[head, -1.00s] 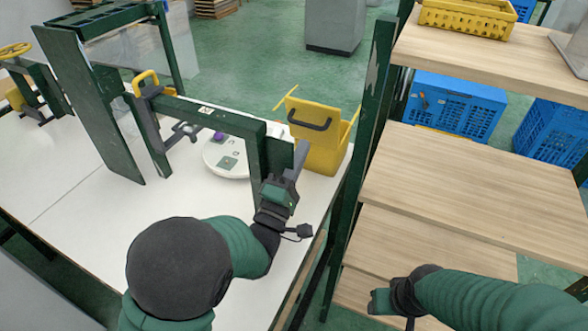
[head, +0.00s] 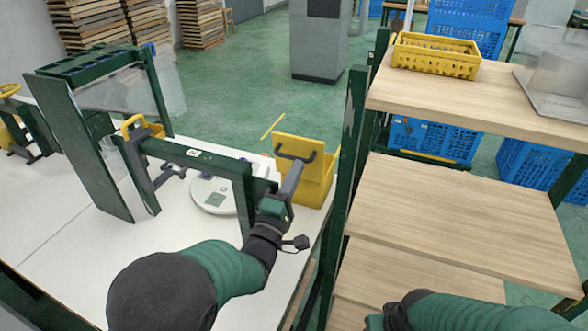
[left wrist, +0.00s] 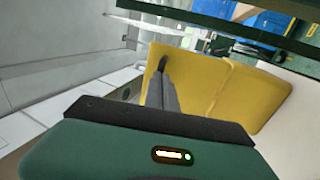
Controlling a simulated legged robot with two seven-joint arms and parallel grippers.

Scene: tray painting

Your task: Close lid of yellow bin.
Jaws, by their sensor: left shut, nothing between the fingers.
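The yellow bin (head: 318,188) stands at the right end of the white table, beside the dark green shelf post. My right gripper (head: 374,322) is mostly cut off at the bottom edge.
A dark green frame (head: 190,155) stands on the table left of my left forearm. A white round device (head: 213,197) lies behind it. Wooden shelves (head: 450,215) with a yellow basket (head: 435,55) fill the right. Bare table (head: 65,225) lies to the left.

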